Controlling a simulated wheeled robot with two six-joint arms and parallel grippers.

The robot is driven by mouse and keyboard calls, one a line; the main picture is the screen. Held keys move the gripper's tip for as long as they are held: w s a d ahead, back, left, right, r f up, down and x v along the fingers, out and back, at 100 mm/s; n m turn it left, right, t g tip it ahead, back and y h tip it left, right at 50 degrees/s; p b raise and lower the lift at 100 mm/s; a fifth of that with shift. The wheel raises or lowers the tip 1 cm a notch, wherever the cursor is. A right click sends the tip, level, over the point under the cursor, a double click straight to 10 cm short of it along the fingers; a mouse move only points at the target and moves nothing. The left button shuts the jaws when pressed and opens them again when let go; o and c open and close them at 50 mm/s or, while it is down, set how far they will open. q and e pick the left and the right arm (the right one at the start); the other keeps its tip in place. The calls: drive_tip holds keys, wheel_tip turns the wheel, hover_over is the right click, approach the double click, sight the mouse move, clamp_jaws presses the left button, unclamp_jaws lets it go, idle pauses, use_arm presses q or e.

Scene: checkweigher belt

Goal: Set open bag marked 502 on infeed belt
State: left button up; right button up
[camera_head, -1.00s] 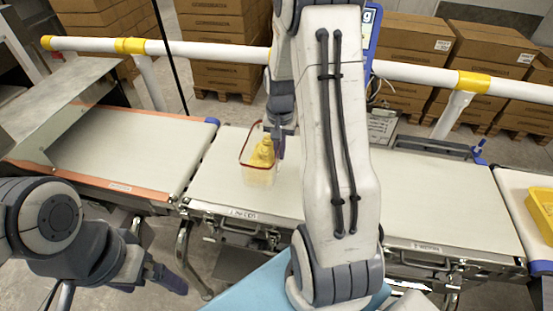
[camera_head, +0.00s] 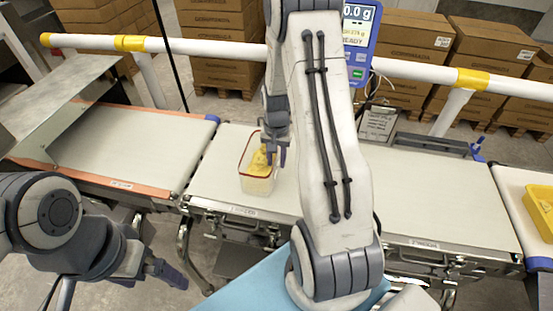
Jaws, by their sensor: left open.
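A clear container with a red rim (camera_head: 246,183) stands on the middle belt (camera_head: 215,190), and a yellow item (camera_head: 260,164) shows inside it. I cannot read the number 502 on anything, so I cannot tell whether the yellow item is the bag. My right gripper (camera_head: 275,154) points down at the container's right side, by the yellow item. Its fingers overlap in the view, so I cannot tell whether it grips anything. My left gripper (camera_head: 168,274) is open and empty, low in front of the belts.
An orange-edged belt (camera_head: 120,145) lies left and another belt (camera_head: 450,205) right. A scale display (camera_head: 358,30) reading 0.0 g stands behind. A white rail (camera_head: 215,50) runs along the back. A yellow tray (camera_head: 541,210) sits far right. My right arm hides part of the middle.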

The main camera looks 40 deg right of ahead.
drive_tip(key=shift+r, duration=0.1)
wheel_tip(320, 180, up, 12)
drive_tip(key=shift+r+b, duration=0.1)
drive_tip(key=shift+b, duration=0.65)
drive_tip(key=s+a+r+n, duration=0.2)
drive_tip(key=s+a+n, duration=0.15)
drive_tip(key=a, duration=0.65)
drive_tip(key=s+a+r+n, duration=0.2)
drive_tip(key=a+n, duration=0.2)
drive_tip(key=a, duration=0.5)
drive_tip(key=s+a+n+y, duration=0.1)
drive_tip(key=s+a+n, duration=0.8)
drive_tip(key=s, duration=0.6)
drive_tip(key=shift+s+a, duration=0.15)
drive_tip(key=shift+a, duration=0.45)
drive_tip(key=shift+f+n, duration=0.1)
drive_tip(key=shift+n, duration=0.15)
